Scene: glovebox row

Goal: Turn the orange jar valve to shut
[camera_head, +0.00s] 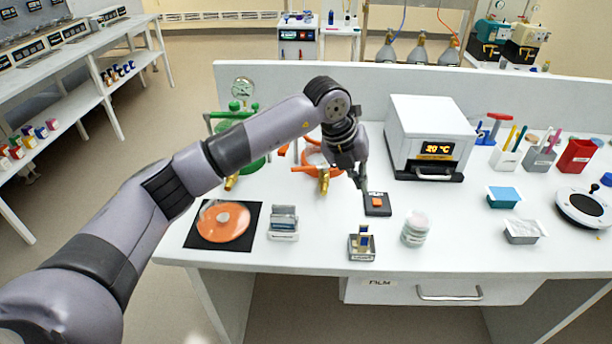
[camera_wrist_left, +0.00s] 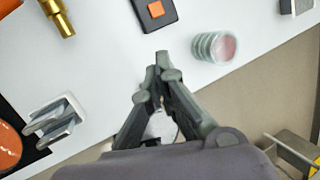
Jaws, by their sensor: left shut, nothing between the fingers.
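The orange jar (camera_head: 316,160) stands on the white bench in the head view, partly hidden behind my left arm and gripper. Its brass outlet (camera_head: 323,184) points to the front. In the left wrist view only the brass outlet (camera_wrist_left: 62,22) and a bit of orange show at the top left. I cannot make out the valve's position. My left gripper (camera_head: 360,183) is shut and empty, pointing down to the right of the orange jar and apart from it. Its closed fingertips also show in the left wrist view (camera_wrist_left: 162,62). My right gripper is not in view.
A green jar (camera_head: 250,167) stands left of the orange one, partly behind my arm. A black box with an orange button (camera_head: 377,211) lies just beyond my fingertips. A grey rack (camera_head: 283,228), a small holder (camera_head: 362,250) and stacked dishes (camera_head: 415,232) line the front. A white oven (camera_head: 430,125) stands right.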

